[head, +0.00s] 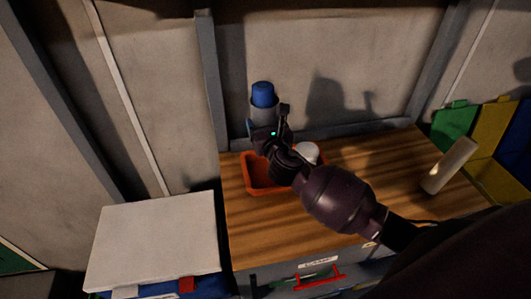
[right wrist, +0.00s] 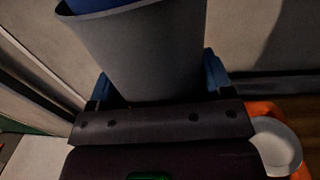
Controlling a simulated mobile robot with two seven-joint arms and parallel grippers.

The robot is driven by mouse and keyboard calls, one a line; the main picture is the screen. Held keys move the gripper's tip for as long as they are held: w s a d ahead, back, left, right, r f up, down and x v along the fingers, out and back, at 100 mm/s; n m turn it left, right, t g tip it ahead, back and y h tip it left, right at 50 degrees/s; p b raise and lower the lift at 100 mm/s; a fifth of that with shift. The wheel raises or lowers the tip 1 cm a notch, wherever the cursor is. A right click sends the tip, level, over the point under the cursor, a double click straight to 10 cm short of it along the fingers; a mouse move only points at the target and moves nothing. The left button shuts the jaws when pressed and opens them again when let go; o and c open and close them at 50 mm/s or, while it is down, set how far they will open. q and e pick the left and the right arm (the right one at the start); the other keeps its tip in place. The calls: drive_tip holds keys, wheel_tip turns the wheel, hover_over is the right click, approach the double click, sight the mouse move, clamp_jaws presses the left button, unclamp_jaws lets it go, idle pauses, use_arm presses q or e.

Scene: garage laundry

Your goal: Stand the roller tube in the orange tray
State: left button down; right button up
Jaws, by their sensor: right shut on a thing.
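The roller tube (head: 263,97), a grey cylinder with a blue top, is held upright in my right gripper (head: 264,130). In the right wrist view the grey body (right wrist: 145,55) fills the space between blue finger pads, and the blue part shows at the top left. The orange tray (head: 256,187) sits on the wooden worktop below and behind my wrist, partly hidden by it. The tube appears above the tray's back left side; its lower end is hidden by the gripper. My left gripper is not in view.
A white round thing (head: 307,153) is at the tray's right part. A white-lidded box (head: 152,240) is at the left. The wall is close behind.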

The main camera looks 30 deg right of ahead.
wheel_tip(320, 180, down, 6)
drive_tip(key=shift+r+b, duration=0.2)
drive_tip(key=shift+b, duration=0.4)
wheel_tip(320, 180, down, 4)
drive_tip(key=shift+f+b, duration=0.1)
drive_tip(key=shift+b, duration=0.6)
drive_tip(key=o, duration=0.9)
